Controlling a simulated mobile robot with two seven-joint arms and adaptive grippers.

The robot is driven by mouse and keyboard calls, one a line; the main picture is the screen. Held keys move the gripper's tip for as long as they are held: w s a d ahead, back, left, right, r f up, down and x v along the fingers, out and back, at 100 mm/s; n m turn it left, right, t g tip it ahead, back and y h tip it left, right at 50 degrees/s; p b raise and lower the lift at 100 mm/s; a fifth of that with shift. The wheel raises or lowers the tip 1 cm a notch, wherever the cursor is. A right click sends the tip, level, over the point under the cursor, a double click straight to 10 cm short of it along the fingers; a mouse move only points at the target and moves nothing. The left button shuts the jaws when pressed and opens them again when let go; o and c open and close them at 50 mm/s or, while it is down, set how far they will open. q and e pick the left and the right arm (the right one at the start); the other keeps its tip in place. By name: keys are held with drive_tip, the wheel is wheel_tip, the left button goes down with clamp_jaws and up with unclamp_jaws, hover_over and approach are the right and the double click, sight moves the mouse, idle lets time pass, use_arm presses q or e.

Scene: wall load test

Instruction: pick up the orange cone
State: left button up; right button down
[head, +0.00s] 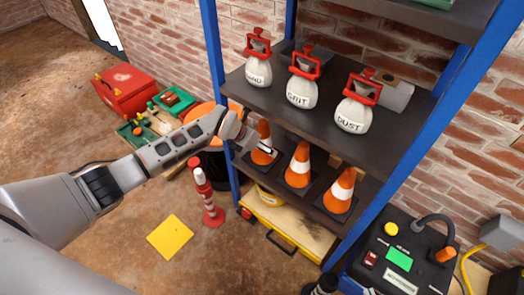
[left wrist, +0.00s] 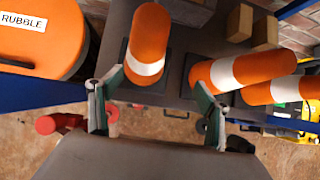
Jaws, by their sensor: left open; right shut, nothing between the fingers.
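Three orange cones with white bands stand in a row on the lower shelf (head: 318,198) in the head view: a left one (head: 263,131), a middle one (head: 299,166) and a right one (head: 341,190). My left gripper (head: 266,149) is at the shelf's left end, partly covering the left cone. In the left wrist view my left gripper (left wrist: 157,98) is open and empty, with one cone (left wrist: 149,40) ahead of the gap between its fingers. My right gripper (head: 320,286) is shut, partly visible at the bottom edge.
Blue posts (head: 216,60) frame the shelves. Three labelled sacks (head: 301,93) stand on the shelf above the cones. An orange RUBBLE bin (left wrist: 40,30) is left of the shelf. A red-and-white post (head: 207,197) stands on the floor. A control box (head: 400,262) is at right.

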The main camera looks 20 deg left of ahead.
use_arm(q)
drive_tip(key=shift+w+a+f+y, duration=0.25)
drive_tip(key=shift+w+a+y, duration=0.05)
drive_tip(key=shift+w+a, duration=0.55)
drive_tip(key=shift+w+d+f+b, duration=0.1)
drive_tip(key=shift+w+f+b, duration=0.1)
drive_tip(key=shift+f+b, duration=0.15)
drive_tip(key=b+x, duration=0.1)
drive_tip(key=x, duration=0.1)
drive_tip(key=b+x, duration=0.1)
drive_tip(key=x, duration=0.2)
drive_tip(key=shift+a+f+b, duration=0.2)
drive_tip(key=shift+f+b, duration=0.05)
drive_tip(key=shift+b, duration=0.1)
drive_tip(key=shift+w+d+f, duration=0.1)
drive_tip(key=shift+w+d, duration=0.05)
drive_tip(key=shift+w, duration=0.6)
drive_tip(key=c, duration=1.5)
use_arm(e)
drive_tip(key=shift+w+a+y, duration=0.3)
drive_tip(key=shift+w+a, duration=0.35)
drive_tip(key=shift+a, duration=0.15)
